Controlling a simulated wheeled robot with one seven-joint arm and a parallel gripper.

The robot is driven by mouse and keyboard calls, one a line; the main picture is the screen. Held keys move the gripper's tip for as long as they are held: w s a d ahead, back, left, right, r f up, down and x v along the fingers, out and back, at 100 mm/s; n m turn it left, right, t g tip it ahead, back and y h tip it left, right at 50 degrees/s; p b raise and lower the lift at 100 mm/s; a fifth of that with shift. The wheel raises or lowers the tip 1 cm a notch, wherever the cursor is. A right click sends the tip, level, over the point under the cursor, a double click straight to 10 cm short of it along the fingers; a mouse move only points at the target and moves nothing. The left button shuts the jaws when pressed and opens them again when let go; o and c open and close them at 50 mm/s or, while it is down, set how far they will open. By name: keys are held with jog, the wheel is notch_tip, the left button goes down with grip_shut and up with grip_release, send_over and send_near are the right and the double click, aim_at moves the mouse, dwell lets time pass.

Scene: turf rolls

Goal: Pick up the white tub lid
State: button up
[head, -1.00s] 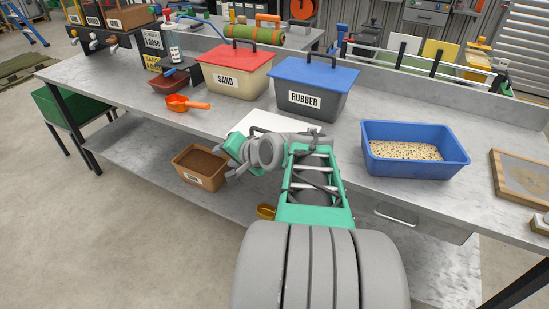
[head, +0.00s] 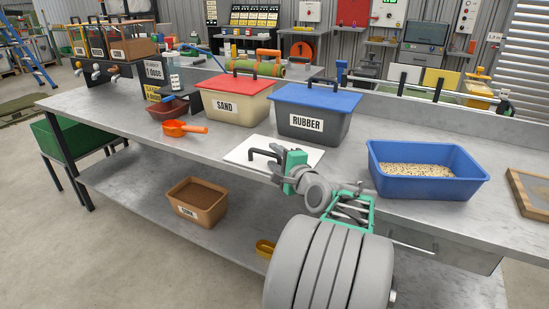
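The white tub lid (head: 243,153) lies flat on the grey bench near its front edge, in front of the red-lidded sand tub and the blue-lidded rubber tub. It has a black handle (head: 265,153) on top. My gripper (head: 279,172) is at the lid's front right side, close to the handle. The green gripper body and the wrist cover part of the lid. The fingers are small and partly hidden, so I cannot tell whether they are open or touch the lid.
The sand tub (head: 233,107) and rubber tub (head: 311,121) stand behind the lid. A blue bin of grain (head: 425,186) stands to the right. An orange scoop (head: 183,128) lies to the left. A brown tub (head: 197,207) sits on the lower shelf.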

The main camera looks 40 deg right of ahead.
grip_shut()
dwell(0.3)
dwell(0.3)
